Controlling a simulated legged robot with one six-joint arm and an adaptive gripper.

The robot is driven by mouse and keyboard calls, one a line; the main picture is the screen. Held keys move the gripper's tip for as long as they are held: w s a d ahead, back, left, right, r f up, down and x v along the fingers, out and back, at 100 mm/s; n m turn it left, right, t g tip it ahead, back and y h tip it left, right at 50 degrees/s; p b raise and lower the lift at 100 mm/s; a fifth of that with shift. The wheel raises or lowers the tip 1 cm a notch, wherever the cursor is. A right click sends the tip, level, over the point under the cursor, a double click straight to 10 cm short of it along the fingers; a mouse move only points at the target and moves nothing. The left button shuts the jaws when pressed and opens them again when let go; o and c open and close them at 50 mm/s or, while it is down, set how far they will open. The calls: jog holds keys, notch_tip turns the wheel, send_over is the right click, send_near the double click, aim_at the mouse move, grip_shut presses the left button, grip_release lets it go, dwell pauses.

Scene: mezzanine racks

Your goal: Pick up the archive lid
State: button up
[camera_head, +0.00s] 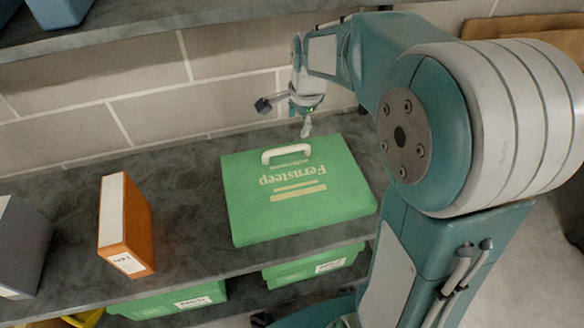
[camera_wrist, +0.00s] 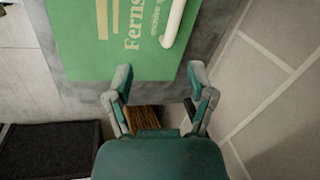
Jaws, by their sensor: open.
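The archive lid (camera_head: 300,206) is a flat green panel with "Fernsteep" lettering, lying on a dark grey shelf. A white handle (camera_head: 285,152) rises near its back edge. My gripper (camera_head: 284,108) is above and behind the lid's back edge, near the wall, apart from the handle. In the wrist view my gripper (camera_wrist: 160,82) is open and empty, with its fingers over the lid's edge. The green lid (camera_wrist: 85,45) fills the upper left there, and the white handle (camera_wrist: 174,22) stands ahead of the fingers.
An orange binder (camera_head: 139,232) stands left of the lid on the shelf (camera_head: 190,185), with a grey box (camera_head: 18,245) farther left. Green boxes (camera_head: 312,266) sit on the level below. A brick wall (camera_head: 160,85) closes the back. An upper shelf (camera_head: 130,25) overhangs at upper left.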

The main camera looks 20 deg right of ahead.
aim_at(288, 150)
jog(key=w+f+m, duration=0.1)
jog(key=w+f, duration=0.1)
jog(key=f, duration=0.1)
jog(key=w+f+m, duration=0.1)
jog(key=w+f, duration=0.1)
jog(key=f, duration=0.2)
jog(key=w+f+m, duration=0.1)
jog(key=w+f, duration=0.1)
jog(key=f, duration=0.2)
jog(key=shift+a+f+m+g, duration=0.2)
jog(key=shift+a+m+g, duration=0.1)
jog(key=shift+g, duration=0.1)
jog(key=f, duration=0.5)
jog(key=shift+w+a, duration=0.2)
jog(key=shift+w, duration=0.05)
jog(key=shift+r, duration=0.1)
grip_shut()
